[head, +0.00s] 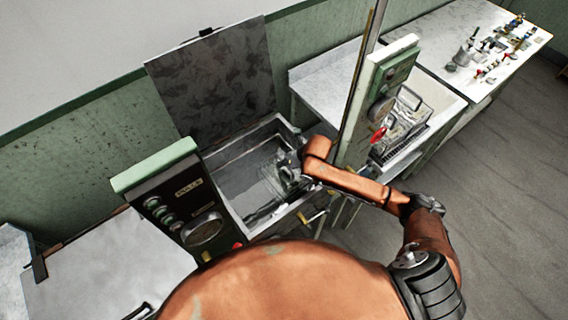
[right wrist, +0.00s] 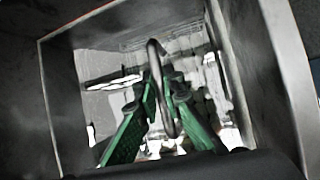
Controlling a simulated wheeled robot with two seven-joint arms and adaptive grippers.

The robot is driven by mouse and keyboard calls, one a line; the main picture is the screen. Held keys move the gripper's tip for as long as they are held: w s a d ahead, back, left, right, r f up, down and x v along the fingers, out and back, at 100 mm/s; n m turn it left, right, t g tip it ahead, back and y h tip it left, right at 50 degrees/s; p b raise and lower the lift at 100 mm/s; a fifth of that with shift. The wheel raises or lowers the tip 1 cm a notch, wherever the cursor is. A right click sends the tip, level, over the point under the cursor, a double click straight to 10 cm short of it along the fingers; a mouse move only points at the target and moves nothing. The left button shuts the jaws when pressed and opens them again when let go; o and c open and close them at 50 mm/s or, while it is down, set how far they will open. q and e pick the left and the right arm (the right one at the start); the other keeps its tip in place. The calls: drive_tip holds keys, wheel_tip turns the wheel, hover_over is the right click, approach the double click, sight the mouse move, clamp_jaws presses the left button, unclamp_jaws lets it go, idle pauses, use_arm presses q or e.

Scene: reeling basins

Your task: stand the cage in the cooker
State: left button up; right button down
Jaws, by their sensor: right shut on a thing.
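A metal basin (head: 241,205) with its dark lid (head: 215,80) raised behind it stands in the middle of the head view; I take it as the cooker. My right gripper (head: 289,163) reaches into its right part. In the right wrist view the green fingers (right wrist: 160,92) are shut on the dark looped handle (right wrist: 155,55) of the cage. The grey wire cage (head: 287,181) hangs or stands below the fingers, inside the basin walls. Whether its base touches the floor of the basin, I cannot tell. My left gripper is out of view.
A control panel (head: 178,200) with a dial stands left of the basin, and a second panel (head: 378,95) to its right. Another basin with a wire rack (head: 402,122) lies beyond that. Small items crowd the far bench (head: 500,75). The grey floor at right is clear.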

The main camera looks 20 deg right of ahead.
drive_tip(key=shift+f, duration=0.35)
drive_tip(key=c, duration=2.1)
unclamp_jaws()
drive_tip(key=v, duration=1.2)
